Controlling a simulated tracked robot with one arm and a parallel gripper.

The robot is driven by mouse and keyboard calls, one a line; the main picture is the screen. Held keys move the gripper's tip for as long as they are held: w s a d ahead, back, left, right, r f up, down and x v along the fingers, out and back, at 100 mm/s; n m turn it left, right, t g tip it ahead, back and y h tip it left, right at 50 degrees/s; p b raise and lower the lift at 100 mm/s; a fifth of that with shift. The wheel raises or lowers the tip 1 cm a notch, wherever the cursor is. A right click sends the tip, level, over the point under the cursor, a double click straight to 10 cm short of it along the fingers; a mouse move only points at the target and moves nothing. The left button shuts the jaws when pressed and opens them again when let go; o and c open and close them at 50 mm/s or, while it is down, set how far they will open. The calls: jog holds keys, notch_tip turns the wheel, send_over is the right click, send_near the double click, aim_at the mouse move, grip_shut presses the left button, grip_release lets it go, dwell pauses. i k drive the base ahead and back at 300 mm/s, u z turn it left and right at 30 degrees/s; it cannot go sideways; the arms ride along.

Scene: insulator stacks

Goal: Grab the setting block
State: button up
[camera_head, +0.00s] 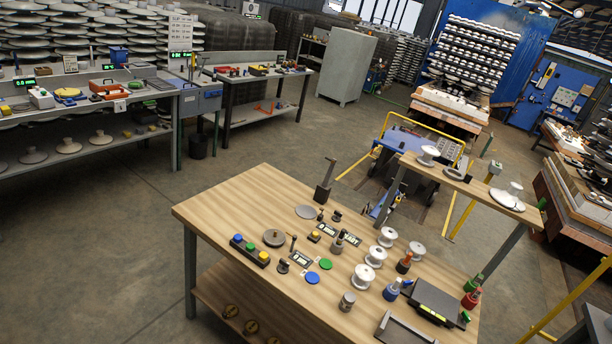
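A wooden workbench (225,212) stands in the foreground with many small items on it. I cannot tell for certain which one is the setting block. A dark block with a tall upright post (322,193) stands near the far edge of the bench. A grey angular, channel-like piece (400,331) lies at the near edge, partly cut off by the frame. A grey ribbed cylinder (346,302) stands near the front edge. My gripper is not in view.
White spools (376,256) stand mid-bench near a black device (437,303) and red- and blue-marked bottles (392,289). A button box (249,250) sits left. A raised shelf (470,186) adjoins the back right. The bench's left end and floor beyond are clear.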

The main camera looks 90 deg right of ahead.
aim_at(349, 298)
jog(key=z, duration=1.2)
jog(key=i, duration=0.1)
jog(key=z, duration=2.3)
jog(key=k, duration=0.8)
jog(key=z, duration=0.25)
jog(key=i, duration=0.8)
jog(key=u, duration=0.15)
